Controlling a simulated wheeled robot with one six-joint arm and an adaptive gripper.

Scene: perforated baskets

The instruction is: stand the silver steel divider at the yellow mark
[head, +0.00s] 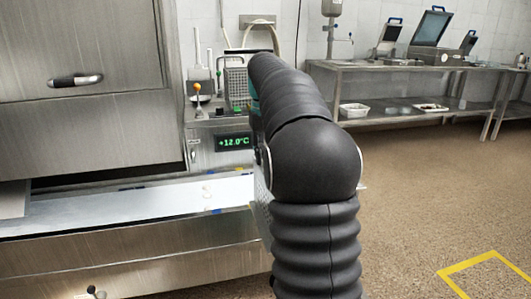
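My black arm with its ridged sleeve fills the middle of the head view and blocks what lies behind it. My gripper is not visible. I cannot pick out the silver steel divider for certain; a flat grey metal piece (14,199) lies at the far left of the pale shelf, but I cannot tell what it is. A small yellow mark (240,169) shows at the back of the shelf, just left of my arm, near small blue marks. A large yellow outline (490,262) is on the floor at the lower right. I cannot tell which mark is meant.
The pale shelf (120,208) runs along the steel machine (85,90) and is mostly bare. A green +12.0°C display (233,142) and a grey perforated basket (235,88) are behind it. A steel table (400,67) stands at the back right. The brown floor (430,190) is clear.

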